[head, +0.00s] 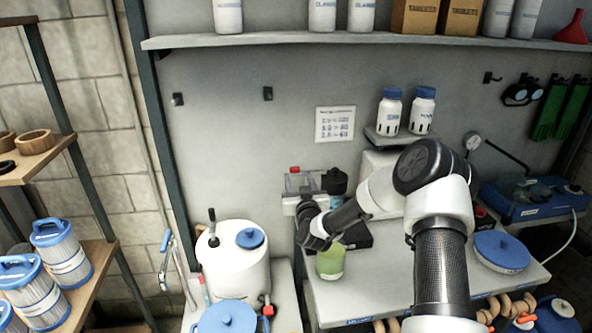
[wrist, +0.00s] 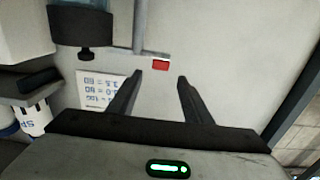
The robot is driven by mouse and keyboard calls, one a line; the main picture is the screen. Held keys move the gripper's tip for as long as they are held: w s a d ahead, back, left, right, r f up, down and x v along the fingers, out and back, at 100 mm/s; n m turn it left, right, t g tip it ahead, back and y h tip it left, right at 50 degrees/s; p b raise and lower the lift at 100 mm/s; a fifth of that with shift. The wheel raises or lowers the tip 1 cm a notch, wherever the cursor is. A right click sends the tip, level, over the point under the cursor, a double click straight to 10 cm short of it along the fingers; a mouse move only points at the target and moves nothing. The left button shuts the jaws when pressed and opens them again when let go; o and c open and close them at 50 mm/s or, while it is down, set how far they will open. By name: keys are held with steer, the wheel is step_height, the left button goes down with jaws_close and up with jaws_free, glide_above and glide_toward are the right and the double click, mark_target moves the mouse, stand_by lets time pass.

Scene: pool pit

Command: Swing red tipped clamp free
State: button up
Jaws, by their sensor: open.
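The clamp (wrist: 137,45) shows in the wrist view as a thin grey bar with a short crosspiece, ending in a red tip (wrist: 160,65). The red tip also shows in the head view (head: 294,169), above the bench at the back wall. My gripper (wrist: 160,77) is open and empty. In the wrist view its two fingertips lie on either side of the red tip, just below it in the picture. I cannot tell how far the tip is in depth. In the head view my wrist hides part of the clamp's surroundings.
A dark cylindrical fitting (wrist: 82,27) is close on the left in the wrist view. A green-yellow jar (head: 330,262) stands on the bench below my wrist. A white tank (head: 232,270) stands to the left. Two blue-capped bottles (head: 390,112) (head: 422,112) sit on a small shelf.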

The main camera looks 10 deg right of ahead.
mark_target(295, 169)
steer(key=w, duration=0.5)
steer(key=shift+w+p, duration=0.15)
steer(key=shift+p, duration=0.15)
steer(key=c, duration=1.1)
steer(key=shift+o, duration=0.2)
steer(key=shift+f+b, duration=0.1)
steer(key=shift+b, duration=0.25)
